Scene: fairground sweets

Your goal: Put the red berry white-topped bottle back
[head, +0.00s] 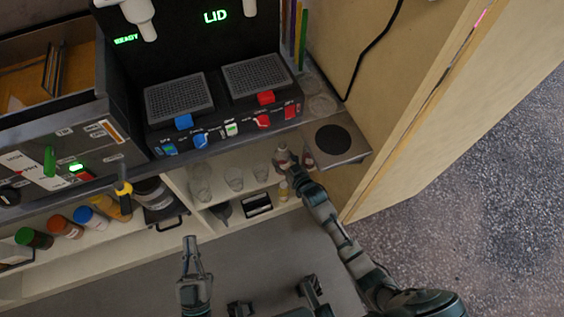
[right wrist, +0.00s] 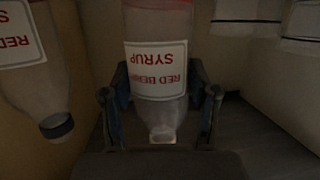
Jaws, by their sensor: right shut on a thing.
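The red berry syrup bottle (right wrist: 160,70) has a white cap and a label that reads upside down in the right wrist view. My right gripper (right wrist: 160,112) is shut on it, one finger on each side near the cap end. In the head view the bottle (head: 283,157) is at the right end of the shelf below the counter, with my right gripper (head: 296,174) reaching in at it. Whether its base touches the shelf is hidden. My left gripper (head: 191,246) is low in the middle, away from the shelf, and appears empty; its opening is unclear.
A similar bottle with a dark cap (right wrist: 57,126) stands close beside the held one; its label shows "RED". Clear glasses (head: 234,179) and a small yellow bottle (head: 283,191) are nearby. The cabinet side panel (head: 385,130) bounds the right.

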